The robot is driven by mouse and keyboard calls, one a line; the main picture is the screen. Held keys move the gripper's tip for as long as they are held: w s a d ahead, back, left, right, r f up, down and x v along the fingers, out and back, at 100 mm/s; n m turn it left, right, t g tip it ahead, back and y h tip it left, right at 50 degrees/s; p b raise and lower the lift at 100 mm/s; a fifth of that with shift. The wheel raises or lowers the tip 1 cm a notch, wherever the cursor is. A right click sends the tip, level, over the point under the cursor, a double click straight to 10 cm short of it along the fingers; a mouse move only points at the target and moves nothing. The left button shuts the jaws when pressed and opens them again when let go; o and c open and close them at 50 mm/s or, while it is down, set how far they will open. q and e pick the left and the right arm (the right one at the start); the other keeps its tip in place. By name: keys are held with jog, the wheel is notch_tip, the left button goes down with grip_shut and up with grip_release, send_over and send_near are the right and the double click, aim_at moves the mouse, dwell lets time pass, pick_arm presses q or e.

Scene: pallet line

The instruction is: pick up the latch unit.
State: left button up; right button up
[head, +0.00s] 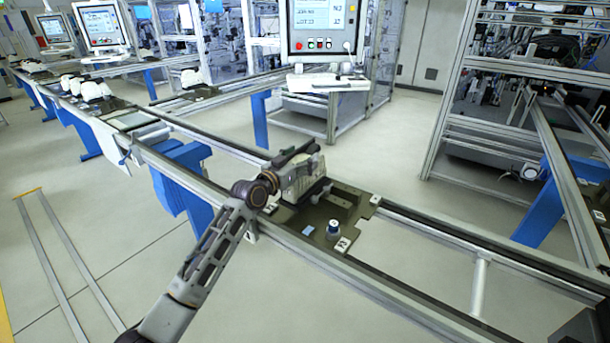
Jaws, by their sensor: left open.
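The latch unit appears to be the pale, ribbed block (304,182) standing on the dark pallet plate (312,215) on the conveyor in the middle of the head view. My left gripper (297,156) reaches in from the lower left and is open at the block's upper part. Its dark fingers overlap the block's top and left side in the picture. I cannot tell whether they touch it. The gripper and wrist hide part of the block's left side. My right gripper does not show.
A small blue-and-white cylinder (334,227) stands on the pallet's near part. Conveyor rails (400,218) run along both sides of the pallet. A control panel (323,28) stands behind, and an aluminium frame rack (455,90) is at right. The floor between is clear.

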pick_arm(q)
grip_shut()
dwell(0.6)
jog(key=shift+r, duration=0.15)
jog(key=shift+r, duration=4.95)
